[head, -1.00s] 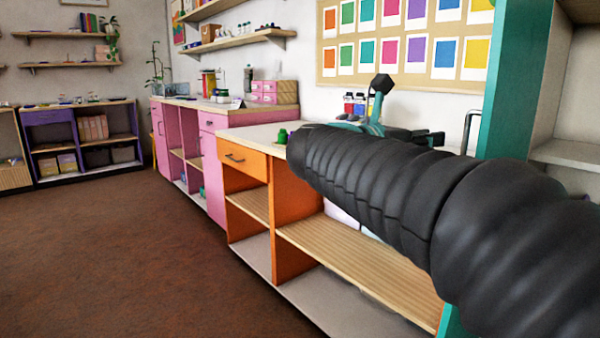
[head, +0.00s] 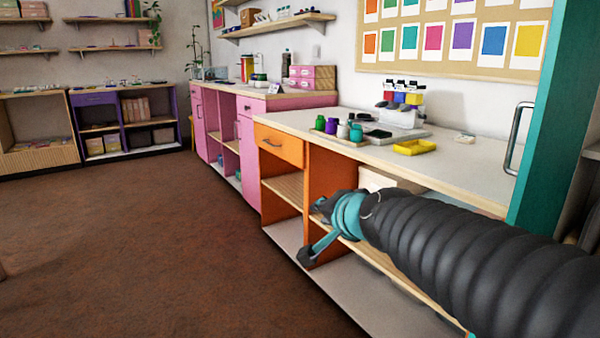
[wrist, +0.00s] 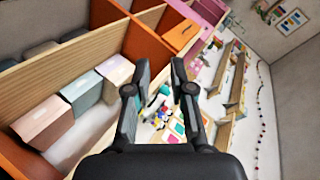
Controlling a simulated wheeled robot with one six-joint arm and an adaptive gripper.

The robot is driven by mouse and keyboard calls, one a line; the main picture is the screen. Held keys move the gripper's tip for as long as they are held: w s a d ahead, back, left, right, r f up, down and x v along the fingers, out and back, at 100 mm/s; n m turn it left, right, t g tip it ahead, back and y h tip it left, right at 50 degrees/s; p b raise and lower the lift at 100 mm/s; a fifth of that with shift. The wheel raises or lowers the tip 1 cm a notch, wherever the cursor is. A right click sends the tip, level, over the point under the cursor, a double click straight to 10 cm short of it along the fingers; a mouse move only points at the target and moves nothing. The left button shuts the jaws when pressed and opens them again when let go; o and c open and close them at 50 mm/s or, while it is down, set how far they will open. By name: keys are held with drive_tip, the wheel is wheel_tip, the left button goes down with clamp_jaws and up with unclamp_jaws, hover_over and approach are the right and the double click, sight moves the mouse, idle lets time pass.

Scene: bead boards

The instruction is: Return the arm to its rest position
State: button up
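My arm, in a black ribbed sleeve, reaches in from the lower right of the head view. Its teal and dark end is low in front of the orange cabinet (head: 318,185), below the countertop (head: 465,160). That view is tilted and shows cabinet shelves with boxes (wrist: 97,88) beyond the fingers on the left.
Several small jars (head: 343,131) and a yellow tray (head: 414,147) stand on the countertop. A teal upright panel (head: 545,110) is at the right. Pink cabinets (head: 250,150) stand farther back. The brown floor (head: 150,245) at the left is clear.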

drive_tip(key=s+d+f+n+g+h, duration=0.1)
drive_tip(key=s+d+f+n+g, duration=0.15)
drive_tip(key=s+f, duration=0.3)
drive_tip(key=s+d+f+n+g, duration=0.1)
drive_tip(key=s+f+n+g, duration=0.3)
drive_tip(key=s, duration=0.3)
drive_tip(key=s+d+f+n+h+p, duration=0.1)
drive_tip(key=s+d+f+h+p, duration=0.1)
drive_tip(key=s+d, duration=0.5)
drive_tip(key=s+f+h, duration=0.1)
drive_tip(key=s, duration=0.3)
drive_tip(key=shift+d, duration=0.25)
drive_tip(key=shift+a, duration=0.1)
